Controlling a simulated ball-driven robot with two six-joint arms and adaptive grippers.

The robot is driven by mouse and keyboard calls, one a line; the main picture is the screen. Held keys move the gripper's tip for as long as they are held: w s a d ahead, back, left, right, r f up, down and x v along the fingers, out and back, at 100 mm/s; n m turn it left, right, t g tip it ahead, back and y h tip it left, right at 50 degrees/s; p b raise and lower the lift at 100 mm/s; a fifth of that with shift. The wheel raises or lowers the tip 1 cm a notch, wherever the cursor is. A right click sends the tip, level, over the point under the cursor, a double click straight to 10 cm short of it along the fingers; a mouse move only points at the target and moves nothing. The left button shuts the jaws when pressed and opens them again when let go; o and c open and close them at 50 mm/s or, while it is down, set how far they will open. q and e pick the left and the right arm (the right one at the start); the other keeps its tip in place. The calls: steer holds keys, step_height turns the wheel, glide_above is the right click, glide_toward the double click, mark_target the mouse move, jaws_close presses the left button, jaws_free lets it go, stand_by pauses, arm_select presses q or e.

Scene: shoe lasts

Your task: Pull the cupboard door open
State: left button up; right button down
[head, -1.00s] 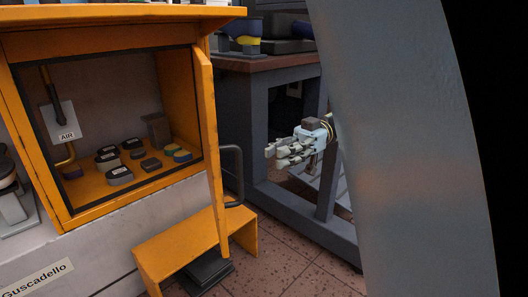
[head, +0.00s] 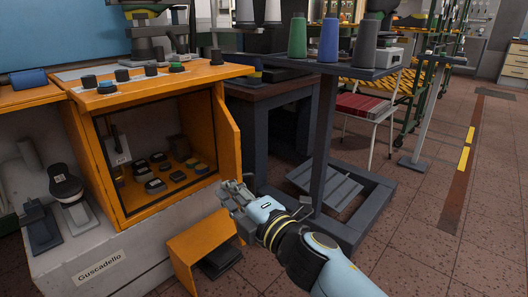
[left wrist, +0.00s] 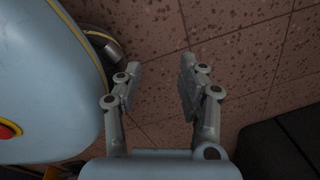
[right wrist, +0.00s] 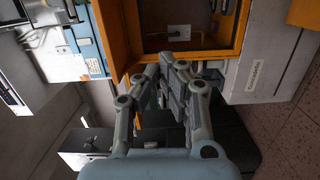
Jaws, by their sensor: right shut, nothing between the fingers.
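The orange cupboard (head: 165,206) stands at the left in the head view. Its door (head: 229,140) is swung outward on the right side, and the inside is in plain view. The door's dark handle cannot be made out now. My right gripper (head: 233,192) is by the door's lower end, its fingers pointing up and left; it is shut and empty. In the right wrist view its fingers (right wrist: 168,72) are close together before the orange cupboard frame (right wrist: 190,54). My left gripper (left wrist: 160,66) is open and empty above the tiled floor, outside the head view.
Dark shoe lasts or blocks (head: 157,186) lie inside the cupboard. A low orange stool-like stand (head: 202,240) is below the door. A dark table (head: 275,90) and a rack with thread cones (head: 329,42) stand behind. The floor at right (head: 440,215) is clear.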

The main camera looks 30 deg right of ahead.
mark_target(233, 157)
steer(key=w+a+h+b, duration=0.1)
steer(key=w+b, duration=0.1)
steer(key=w, duration=0.8)
arm_select(q)
steer(key=shift+w+a+f, duration=0.2)
steer(key=shift+w+a, duration=0.1)
arm_select(e)
steer(key=shift+s+d+r, duration=0.1)
steer(key=shift+s+d, duration=0.1)
steer(key=shift+d, duration=0.45)
steer(key=shift+s+d+r, duration=0.1)
steer(key=shift+s+d, duration=0.05)
steer(key=shift+d, duration=0.5)
steer(key=shift+s+d+r, duration=0.1)
steer(key=shift+s+d, duration=0.1)
steer(key=shift+d, duration=0.45)
arm_select(q)
steer(key=shift+p, duration=0.3)
